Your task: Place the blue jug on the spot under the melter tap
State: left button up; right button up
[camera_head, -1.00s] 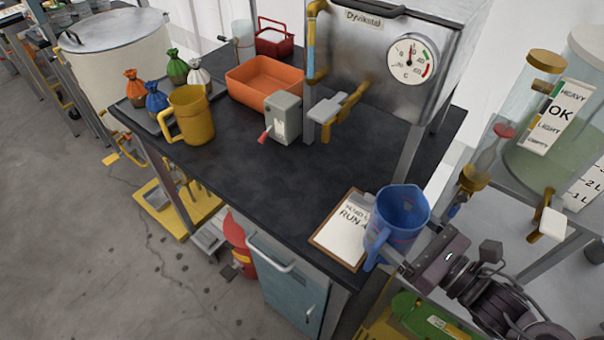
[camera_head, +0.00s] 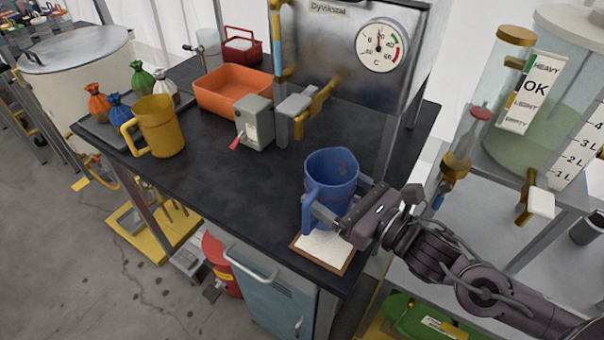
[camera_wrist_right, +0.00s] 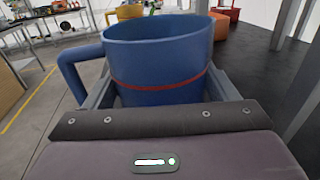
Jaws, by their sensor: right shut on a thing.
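My right gripper (camera_head: 340,207) is shut on the blue jug (camera_head: 331,178). The jug is upright over the dark worktop's (camera_head: 230,195) front right part, in front of the clipboard (camera_head: 323,252) in the head view and partly covering it; I cannot tell how high it is above the surface. In the right wrist view the jug (camera_wrist_right: 155,62) sits between the fingers, its handle to the left. The steel melter (camera_head: 340,50) with its dial stands at the back, and its brass tap (camera_head: 318,98) juts out at the front. My left gripper is not in view.
A grey box with a red lever (camera_head: 254,122) stands left of the tap. A yellow jug (camera_head: 158,127), small tied bags (camera_head: 141,82) and an orange tray (camera_head: 230,90) are further left. A glass tank (camera_head: 535,110) stands at right. Worktop in front of the tap is clear.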

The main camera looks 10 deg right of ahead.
jog(key=p+x, duration=0.1)
jog(key=x, duration=0.4)
jog(key=shift+r, duration=0.1)
jog(key=shift+p+x, duration=0.3)
jog(key=shift+x, duration=0.8)
jog(key=shift+w+a+f, duration=0.1)
jog(key=shift+w+f, duration=0.05)
jog(key=shift+f, duration=0.2)
jog(key=shift+w+a+f, duration=0.15)
jog(key=shift+f, duration=0.2)
jog(key=shift+s+d+f, duration=0.1)
jog(key=shift+f, duration=0.1)
jog(key=o, duration=1)
